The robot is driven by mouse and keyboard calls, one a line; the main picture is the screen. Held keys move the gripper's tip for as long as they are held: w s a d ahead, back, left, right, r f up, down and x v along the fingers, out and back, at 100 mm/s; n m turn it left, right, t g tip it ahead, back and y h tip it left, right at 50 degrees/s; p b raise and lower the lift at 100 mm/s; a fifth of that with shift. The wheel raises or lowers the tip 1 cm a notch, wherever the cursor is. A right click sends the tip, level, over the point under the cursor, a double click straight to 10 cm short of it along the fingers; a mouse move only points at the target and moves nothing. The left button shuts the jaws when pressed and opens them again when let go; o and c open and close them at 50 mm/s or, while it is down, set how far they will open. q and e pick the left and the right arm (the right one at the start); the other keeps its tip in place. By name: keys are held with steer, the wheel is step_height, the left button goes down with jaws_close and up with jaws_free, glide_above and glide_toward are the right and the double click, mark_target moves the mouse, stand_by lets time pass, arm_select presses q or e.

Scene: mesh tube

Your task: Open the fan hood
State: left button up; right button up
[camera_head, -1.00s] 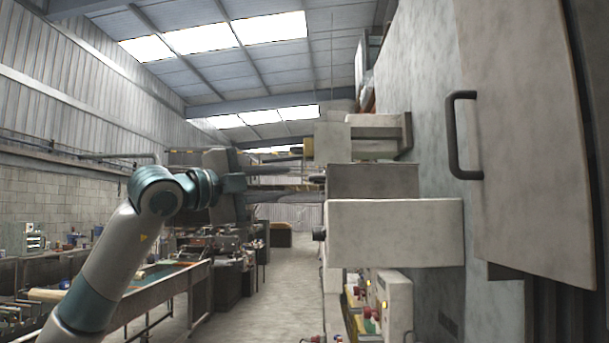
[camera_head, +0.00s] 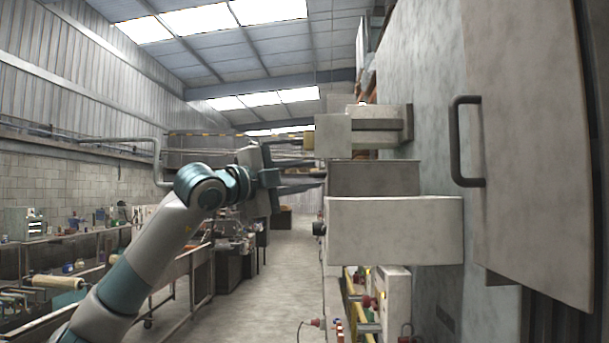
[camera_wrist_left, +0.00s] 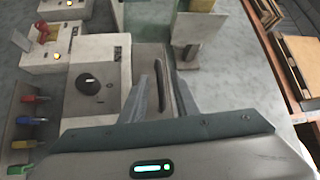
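A large pale panel (camera_head: 530,150) with a dark bar handle (camera_head: 456,140) stands at the right of the head view and looks closed. My left gripper (camera_head: 318,180) is left of the pale wall, near the left ends of the grey boxes. In the left wrist view my left gripper (camera_wrist_left: 166,78) has its two fingers apart, pointing at a grey block beside a box with a dark knob (camera_wrist_left: 90,84). I see nothing clearly held; contact cannot be told. My right gripper is not in view.
A pale box (camera_head: 395,232) and a darker grey box (camera_head: 375,178) jut left from the wall. A control box (camera_head: 393,290) with red parts is below them. A long workbench (camera_head: 190,275) stands at left. The floor aisle (camera_head: 275,280) is free.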

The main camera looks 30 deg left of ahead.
arm_select(q)
jaws_close()
steer(key=shift+r, duration=0.1)
